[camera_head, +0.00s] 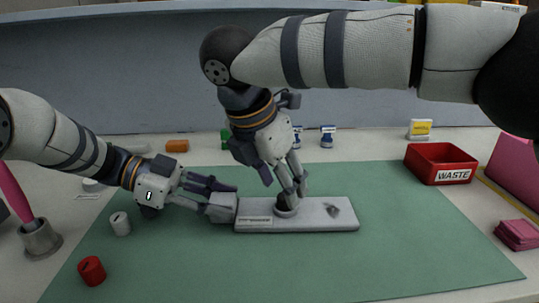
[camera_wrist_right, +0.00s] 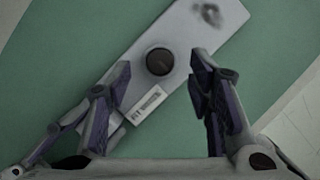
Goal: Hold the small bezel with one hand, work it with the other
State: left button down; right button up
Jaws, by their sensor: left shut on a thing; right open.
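The small bezel is a flat grey plate (camera_head: 315,222) lying on the green mat; it also shows in the right wrist view (camera_wrist_right: 180,38). A round dark knob (camera_wrist_right: 159,61) stands on it, beside a barcode label (camera_wrist_right: 150,100). A dark recess or mark (camera_wrist_right: 209,14) lies near its other end. My left gripper (camera_head: 222,203) is shut on the bezel's left end. My right gripper (camera_head: 289,197) points down over the knob. In the right wrist view its open fingers (camera_wrist_right: 160,78) are on either side of the knob, apart from it.
The green mat (camera_head: 420,240) is clear to the right. A red WASTE bin (camera_head: 441,165) stands at the back right. A red cylinder (camera_head: 92,270) and a pale one (camera_head: 120,223) stand at the left. Blue-and-white items (camera_head: 327,137) stand behind the mat.

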jog(key=shift+x, duration=1.45)
jog(key=shift+c, duration=0.6)
grip_shut()
jog(key=shift+r, duration=3.05)
pick_arm(q)
jog(key=c, duration=1.1)
grip_release()
jog(key=shift+o, duration=0.2)
